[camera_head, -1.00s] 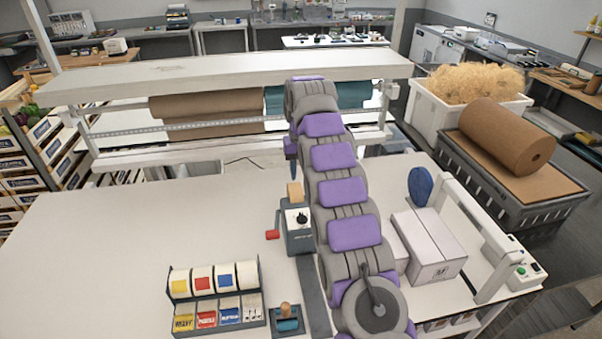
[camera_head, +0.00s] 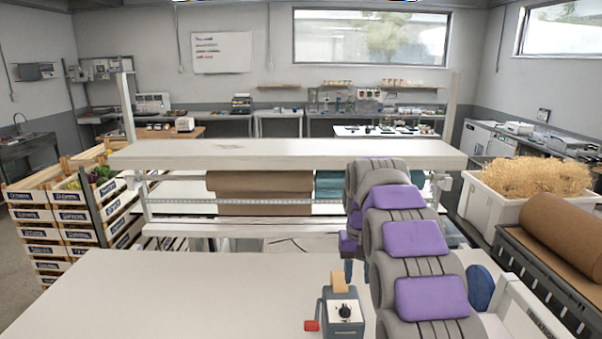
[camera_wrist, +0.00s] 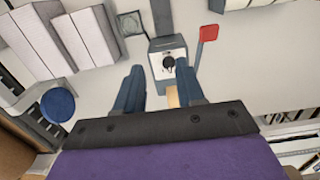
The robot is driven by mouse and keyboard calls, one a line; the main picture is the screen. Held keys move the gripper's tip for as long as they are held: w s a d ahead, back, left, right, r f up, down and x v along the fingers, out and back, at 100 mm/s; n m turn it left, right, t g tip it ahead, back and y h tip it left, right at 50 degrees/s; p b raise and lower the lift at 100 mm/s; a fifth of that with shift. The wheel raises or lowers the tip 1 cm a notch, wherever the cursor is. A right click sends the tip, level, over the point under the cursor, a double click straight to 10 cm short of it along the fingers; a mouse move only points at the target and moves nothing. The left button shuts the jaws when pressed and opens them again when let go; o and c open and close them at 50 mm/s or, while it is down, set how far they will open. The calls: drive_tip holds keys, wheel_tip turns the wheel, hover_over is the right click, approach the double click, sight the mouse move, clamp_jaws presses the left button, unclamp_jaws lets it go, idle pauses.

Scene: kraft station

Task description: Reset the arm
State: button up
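My arm (camera_head: 417,240), with grey links and purple pads, reaches out over the white worktable (camera_head: 190,300) on the right side of the head view. In the wrist view my gripper (camera_wrist: 160,66) has two dark blue fingers standing apart. Nothing shows held between them. In the head view the gripper end is small and partly hidden by the arm. A grey bench device (camera_head: 343,311) with a black knob, a red lever and a tan piece on top stands on the table close by. In the wrist view the same device (camera_wrist: 168,47) appears beyond and between the fingers.
White cartons (camera_wrist: 80,35) and a round blue object (camera_wrist: 57,105) lie to the left in the wrist view. A shelf rack with a brown paper roll (camera_head: 260,190) crosses the table's back. A large brown roll (camera_head: 570,235) and a white bin (camera_head: 490,205) stand at right. The table's left is clear.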

drive_tip(key=s+f+b, duration=0.3)
drive_tip(key=s+f, duration=0.2)
drive_tip(key=s, duration=0.9)
drive_tip(key=s+f+b, duration=0.3)
drive_tip(key=s+f, duration=0.2)
drive_tip(key=s, duration=1)
drive_tip(key=s+f+g+b, duration=0.1)
drive_tip(key=s+f+b, duration=0.2)
drive_tip(key=s, duration=1.2)
wheel_tip(320, 180, down, 3)
drive_tip(key=shift+r, duration=0.2)
